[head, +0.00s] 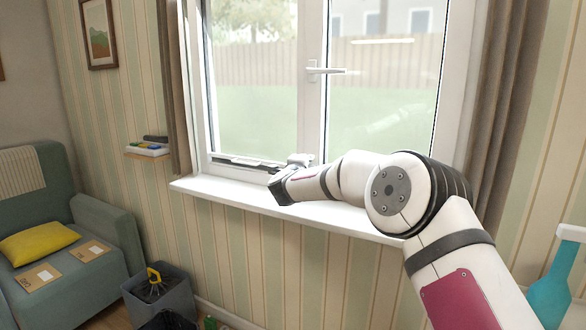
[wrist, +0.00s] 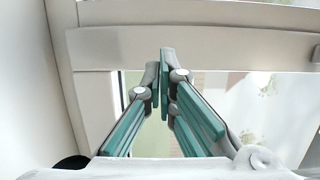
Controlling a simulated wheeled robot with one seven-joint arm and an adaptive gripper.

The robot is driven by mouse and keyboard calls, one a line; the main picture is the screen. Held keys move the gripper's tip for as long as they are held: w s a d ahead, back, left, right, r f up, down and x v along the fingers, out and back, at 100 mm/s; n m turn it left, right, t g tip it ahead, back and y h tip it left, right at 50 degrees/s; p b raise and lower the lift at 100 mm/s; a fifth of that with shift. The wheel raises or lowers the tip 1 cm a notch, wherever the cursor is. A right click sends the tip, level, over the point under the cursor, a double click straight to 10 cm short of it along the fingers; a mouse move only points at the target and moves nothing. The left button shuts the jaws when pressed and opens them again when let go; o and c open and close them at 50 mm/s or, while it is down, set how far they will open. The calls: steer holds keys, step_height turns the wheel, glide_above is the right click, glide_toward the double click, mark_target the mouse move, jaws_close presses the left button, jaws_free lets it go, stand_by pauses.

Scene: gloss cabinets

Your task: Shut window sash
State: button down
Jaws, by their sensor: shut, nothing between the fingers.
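The window sash (head: 313,118) is a white-framed glass pane on the left half of the window. Its white handle (head: 326,71) points sideways to the right. How far the sash stands from its frame is hard to tell. My gripper (head: 283,186) is low by the sash's bottom corner, just above the sill; its fingers are hard to make out there. In the wrist view my gripper (wrist: 164,58) has its green-padded fingers together and empty. The tips lie in front of a white frame bar (wrist: 200,48); contact cannot be told.
The white sill (head: 230,199) runs beneath the window. Brown curtains (head: 172,90) hang at both sides. A small wall shelf (head: 148,152) is to the left, above a grey bin (head: 175,295) and a green armchair (head: 110,215). A teal bottle (head: 553,290) stands at the lower right.

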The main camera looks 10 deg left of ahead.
steer(key=s+a, duration=0.3)
steer(key=s, duration=0.4)
steer(key=s+r+n+g+y+p, duration=0.1)
steer(key=s+r+n+y+p, duration=0.3)
steer(key=s+r+n, duration=0.55)
steer(key=s+d+r+n+g+y, duration=0.3)
steer(key=s+d+r+n, duration=0.15)
steer(key=s, duration=0.25)
steer(key=s+d+f+n+g+h+p, duration=0.1)
steer(key=s+d+f+g, duration=0.2)
steer(key=s+d, duration=0.5)
steer(key=s+d+f+n+g+h+p, duration=0.2)
steer(key=s+d, duration=0.6)
steer(key=s, duration=1.4)
steer(key=s+d+f+n+g+h+p, duration=0.1)
steer(key=s+d+f+g, duration=0.3)
steer(key=s+d, duration=0.4)
steer(key=s+n+p, duration=0.1)
steer(key=s, duration=0.6)
steer(key=shift+d+g+h, duration=0.2)
steer(key=shift+g+h, duration=0.1)
steer(key=shift+h, duration=0.1)
steer(key=shift+w, duration=0.1)
